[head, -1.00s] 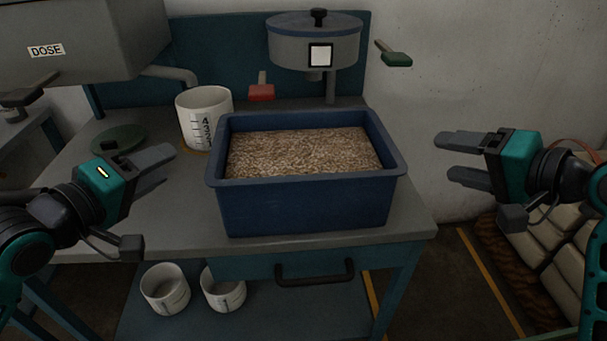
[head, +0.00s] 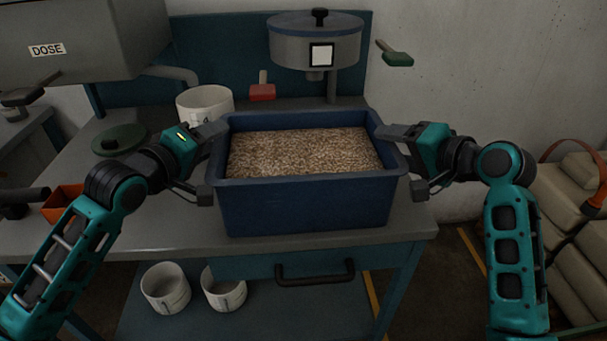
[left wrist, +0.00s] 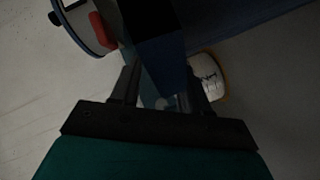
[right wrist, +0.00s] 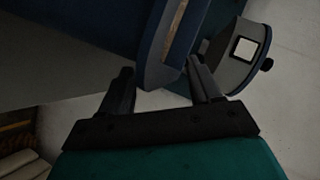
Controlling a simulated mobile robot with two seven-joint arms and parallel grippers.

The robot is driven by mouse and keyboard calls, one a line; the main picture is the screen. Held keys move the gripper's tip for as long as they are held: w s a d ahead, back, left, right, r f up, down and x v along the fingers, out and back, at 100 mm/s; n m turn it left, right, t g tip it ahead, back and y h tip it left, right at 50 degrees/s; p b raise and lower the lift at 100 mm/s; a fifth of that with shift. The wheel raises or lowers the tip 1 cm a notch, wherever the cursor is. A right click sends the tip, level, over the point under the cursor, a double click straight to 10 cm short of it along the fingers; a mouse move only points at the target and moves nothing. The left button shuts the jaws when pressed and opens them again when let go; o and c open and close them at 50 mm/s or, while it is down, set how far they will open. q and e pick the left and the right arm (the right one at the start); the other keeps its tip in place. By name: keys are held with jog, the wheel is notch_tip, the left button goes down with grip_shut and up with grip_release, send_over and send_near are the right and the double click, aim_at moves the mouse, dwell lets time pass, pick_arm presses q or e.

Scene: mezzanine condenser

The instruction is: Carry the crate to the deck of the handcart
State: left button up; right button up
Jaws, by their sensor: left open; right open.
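The crate (head: 305,205) is a dark blue open bin filled with brown pellets, standing on the grey workbench (head: 130,220). My left gripper (head: 216,138) is open at the crate's left rim; in the left wrist view the blue rim (left wrist: 172,65) lies between its fingers. My right gripper (head: 388,137) is open at the right rim; in the right wrist view the rim (right wrist: 160,65) lies between its fingers. Neither gripper is shut on the crate. The handcart's deck cannot be made out in these views.
A white measuring jug (head: 203,103) stands behind the crate's left side. A drawer handle (head: 314,272) sticks out in front. Pale sacks (head: 555,210) are stacked at the right. White pots (head: 165,288) sit below.

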pick_arm(q)
grip_shut()
pick_arm(e)
jog(key=c, duration=0.9)
grip_shut()
pick_arm(q)
jog(key=shift+d, duration=0.1)
